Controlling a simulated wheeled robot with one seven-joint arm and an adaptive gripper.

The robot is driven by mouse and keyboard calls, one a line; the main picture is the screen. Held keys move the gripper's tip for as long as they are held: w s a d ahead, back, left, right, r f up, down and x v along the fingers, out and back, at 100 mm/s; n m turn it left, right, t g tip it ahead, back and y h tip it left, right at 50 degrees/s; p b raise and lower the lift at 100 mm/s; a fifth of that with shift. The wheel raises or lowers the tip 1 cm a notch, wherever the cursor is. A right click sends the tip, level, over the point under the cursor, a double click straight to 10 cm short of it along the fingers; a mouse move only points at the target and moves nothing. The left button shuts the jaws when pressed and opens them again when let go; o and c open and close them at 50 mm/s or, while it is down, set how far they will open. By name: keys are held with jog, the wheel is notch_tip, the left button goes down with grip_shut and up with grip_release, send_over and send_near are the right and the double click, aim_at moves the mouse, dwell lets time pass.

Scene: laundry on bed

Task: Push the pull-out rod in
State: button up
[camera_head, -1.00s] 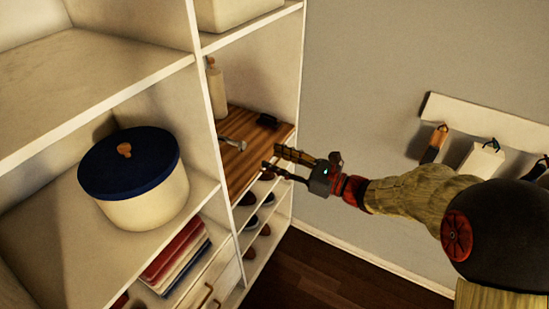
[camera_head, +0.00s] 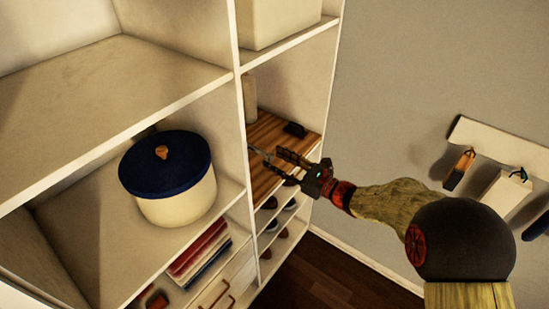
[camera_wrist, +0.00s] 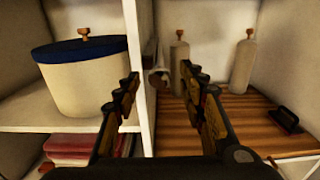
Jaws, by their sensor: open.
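The pull-out rod (camera_head: 262,154) seems to be the small pale metal piece with a rounded end, at the front left of the wooden shelf board (camera_head: 268,183) in the head view. In the wrist view its pale end (camera_wrist: 159,78) shows between my fingertips, near the white upright panel; its length is mostly hidden. My gripper (camera_head: 280,161) is open in front of the rod, above the board's front part. In the wrist view my gripper (camera_wrist: 160,76) has its two dark fingers on either side of the rod's end. I cannot tell whether they touch it.
A white upright panel (camera_wrist: 144,50) stands just left of the rod. A cream pot with a blue lid (camera_head: 165,165) is in the left compartment. Bottles (camera_wrist: 243,66) and a black object (camera_wrist: 285,119) stand on the board.

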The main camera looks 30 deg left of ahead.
jog(key=shift+a, duration=0.6)
jog(key=c, duration=0.4)
grip_shut()
